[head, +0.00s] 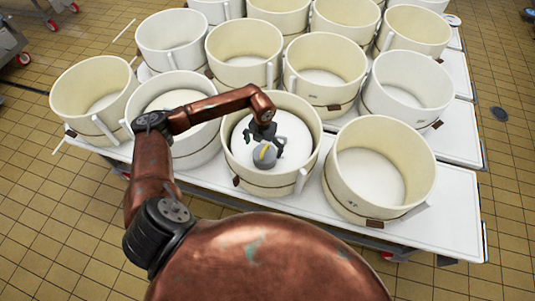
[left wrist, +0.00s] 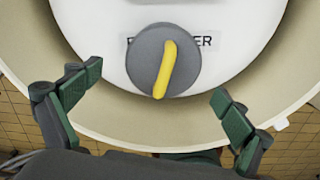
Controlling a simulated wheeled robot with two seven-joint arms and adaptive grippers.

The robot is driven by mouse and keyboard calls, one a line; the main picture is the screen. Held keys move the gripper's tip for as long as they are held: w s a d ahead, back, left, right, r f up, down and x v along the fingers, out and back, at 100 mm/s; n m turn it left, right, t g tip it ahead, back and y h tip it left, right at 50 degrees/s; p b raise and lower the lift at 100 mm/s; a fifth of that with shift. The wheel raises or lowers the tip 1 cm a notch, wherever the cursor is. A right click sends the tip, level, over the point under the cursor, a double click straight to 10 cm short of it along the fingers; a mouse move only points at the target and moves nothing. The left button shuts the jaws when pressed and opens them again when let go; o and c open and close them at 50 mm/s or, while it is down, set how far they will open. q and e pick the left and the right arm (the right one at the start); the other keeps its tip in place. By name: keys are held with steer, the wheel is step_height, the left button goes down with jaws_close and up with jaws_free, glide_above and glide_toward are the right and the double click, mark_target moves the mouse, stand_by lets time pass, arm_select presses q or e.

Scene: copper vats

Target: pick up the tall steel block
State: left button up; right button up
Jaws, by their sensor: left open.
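No tall steel block can be made out in either view. My left gripper (head: 264,137) hangs open over the front middle vat (head: 309,150). Below it is a grey round knob (head: 265,160) with a yellow bar across its top. In the left wrist view, the knob (left wrist: 145,60) lies between and beyond the two spread green-tipped fingers (left wrist: 155,88), and neither finger appears to touch it. It sits on a white round surface (left wrist: 235,20) with dark letters partly hidden by the knob. My right gripper is not in view.
Several cream vats stand close around this one on white tables (head: 463,200), including an empty one (head: 372,178) at right. Wheeled metal frames (head: 12,40) stand at far left.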

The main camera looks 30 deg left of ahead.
mark_target(265, 154)
arm_select(q)
step_height(265, 154, down, 3)
steer(key=shift+a+r, duration=0.1)
steer(key=f, duration=0.3)
steer(key=shift+w+d+f, duration=0.2)
steer(key=shift+w+d, duration=0.05)
steer(key=shift+f, duration=0.4)
steer(key=c, duration=2.2)
steer(key=shift+w+r, duration=0.15)
steer(key=shift+r, duration=0.05)
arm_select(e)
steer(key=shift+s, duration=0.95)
